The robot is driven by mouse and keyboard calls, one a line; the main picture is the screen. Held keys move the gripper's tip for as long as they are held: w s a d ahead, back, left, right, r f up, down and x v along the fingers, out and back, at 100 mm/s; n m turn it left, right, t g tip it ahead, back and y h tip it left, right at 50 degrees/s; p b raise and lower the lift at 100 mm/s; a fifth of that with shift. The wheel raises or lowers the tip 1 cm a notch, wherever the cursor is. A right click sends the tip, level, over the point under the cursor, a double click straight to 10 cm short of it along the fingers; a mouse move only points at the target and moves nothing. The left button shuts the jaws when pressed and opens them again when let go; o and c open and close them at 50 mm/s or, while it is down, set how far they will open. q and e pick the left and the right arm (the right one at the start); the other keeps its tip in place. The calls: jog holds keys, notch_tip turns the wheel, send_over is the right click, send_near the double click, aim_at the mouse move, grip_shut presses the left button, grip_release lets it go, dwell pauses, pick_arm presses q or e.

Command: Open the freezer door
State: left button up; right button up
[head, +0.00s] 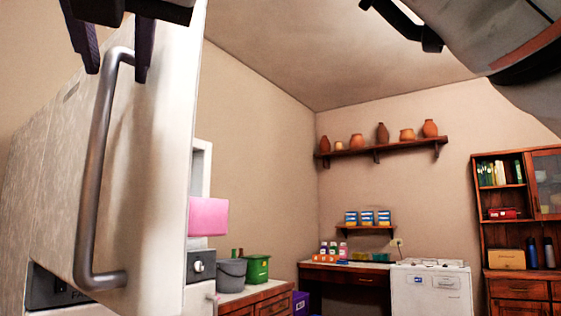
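A large white door panel (160,170), which looks like the freezer door, fills the left of the head view at close range. A long grey metal bar handle (92,180) runs down it, bent in to the panel at top and bottom. The gripper's body is mostly cut off by the frame.
Beyond the door are a pink box (208,217), a grey pot (231,274) and a green bin (256,268) by a wooden counter. A white chest-like appliance (432,290) and a wooden cabinet (510,225) stand at the far right. The middle looks open.

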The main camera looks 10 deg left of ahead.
jog(key=shift+s+d+r, duration=0.1)
jog(key=shift+s+r, duration=0.1)
jog(key=shift+s, duration=0.4)
jog(key=shift+s+r, duration=0.15)
jog(key=shift+s, duration=0.45)
jog(key=shift+s+a+f, duration=0.15)
jog(key=shift+s+a, duration=0.05)
jog(key=shift+s, duration=0.4)
jog(key=shift+s+a+f, duration=0.1)
jog(key=shift+s+a, duration=0.05)
jog(key=shift+s, duration=0.45)
